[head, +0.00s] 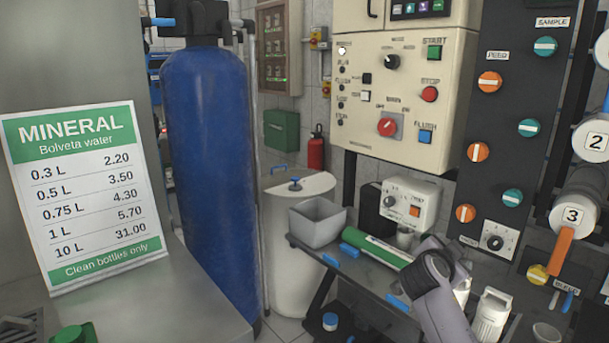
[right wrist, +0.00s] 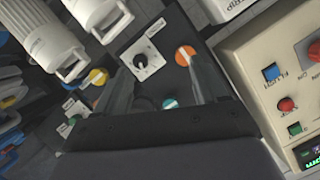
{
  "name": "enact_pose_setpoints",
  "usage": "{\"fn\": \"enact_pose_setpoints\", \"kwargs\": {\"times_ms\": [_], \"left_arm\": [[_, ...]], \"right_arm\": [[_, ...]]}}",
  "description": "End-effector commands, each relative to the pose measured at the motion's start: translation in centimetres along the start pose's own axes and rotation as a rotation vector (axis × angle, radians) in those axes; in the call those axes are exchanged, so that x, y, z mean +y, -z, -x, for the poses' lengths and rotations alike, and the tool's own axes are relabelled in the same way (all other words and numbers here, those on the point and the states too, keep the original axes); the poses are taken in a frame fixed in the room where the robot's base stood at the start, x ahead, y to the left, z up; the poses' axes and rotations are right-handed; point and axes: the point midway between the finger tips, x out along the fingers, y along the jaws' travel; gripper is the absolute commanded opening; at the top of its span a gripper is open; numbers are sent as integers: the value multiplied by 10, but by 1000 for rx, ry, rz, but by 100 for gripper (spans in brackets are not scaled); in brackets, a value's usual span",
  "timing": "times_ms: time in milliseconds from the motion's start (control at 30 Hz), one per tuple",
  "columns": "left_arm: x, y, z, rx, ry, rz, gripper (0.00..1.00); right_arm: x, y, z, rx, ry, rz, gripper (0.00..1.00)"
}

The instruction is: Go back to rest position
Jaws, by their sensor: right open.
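My right arm (head: 440,295) comes in at the bottom right of the head view, in front of the grey bench. Its gripper is not clear there. In the right wrist view my right gripper (right wrist: 163,80) is open, with two dark fingers apart and nothing between them. Beyond the fingers is the black valve panel (right wrist: 160,30), with an orange knob (right wrist: 186,55), a teal knob (right wrist: 170,103) and a black selector knob (right wrist: 141,60). I cannot tell the distance from fingertips to panel. I do not see my left gripper in either view.
The cream control panel (head: 370,130) is behind. White housings (head: 575,215) are at the right edge. A mineral water price sign (head: 85,195) stands left.

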Motion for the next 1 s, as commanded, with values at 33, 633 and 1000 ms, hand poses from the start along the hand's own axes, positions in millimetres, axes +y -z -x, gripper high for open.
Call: {"fn": "enact_pose_setpoints", "kwargs": {"times_ms": [33, 633, 1000], "left_arm": [[0, 2, 2, -1, 0, 0, 65], [0, 10, 11, -7, 0, 1, 65], [0, 15, 15, -8, 0, 1, 65]], "right_arm": [[19, -25, 1, -50, 16, 69, 72], [205, -206, 116, -466, 417, 673, 72], [286, -224, 226, -538, 672, 853, 72]]}}
